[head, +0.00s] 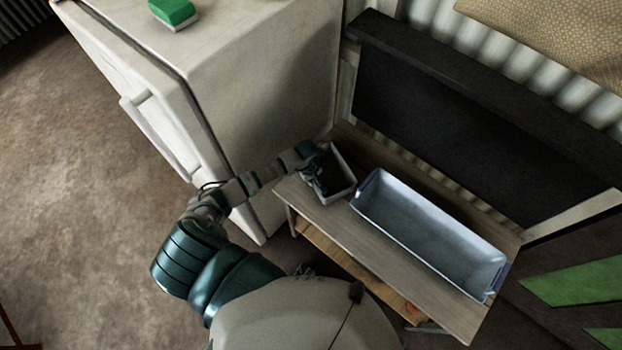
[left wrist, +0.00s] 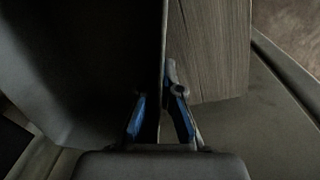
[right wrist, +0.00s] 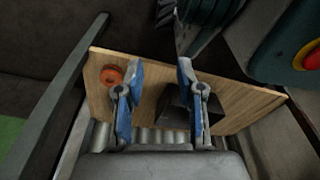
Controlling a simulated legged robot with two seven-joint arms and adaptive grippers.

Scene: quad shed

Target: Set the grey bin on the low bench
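The grey bin (head: 341,189) is a small open-topped box at the left end of the low bench (head: 332,218). It appears to sit on the bench top; its underside is hidden. My left gripper (head: 318,180) is at its left rim. In the left wrist view, the bin's dark inside (left wrist: 85,60) fills the left, and its wall runs between the fingers of my left gripper (left wrist: 158,110). Dark shading hides whether both fingers press the wall. My right gripper (right wrist: 160,90) is open and empty in the right wrist view; it does not show in the head view.
A long blue-grey tray (head: 430,232) fills most of the bench right of the bin. A white cabinet (head: 255,80) with a green-topped block (head: 173,12) stands left of it. An orange ring (right wrist: 111,76) and a dark box (right wrist: 176,104) show in the right wrist view.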

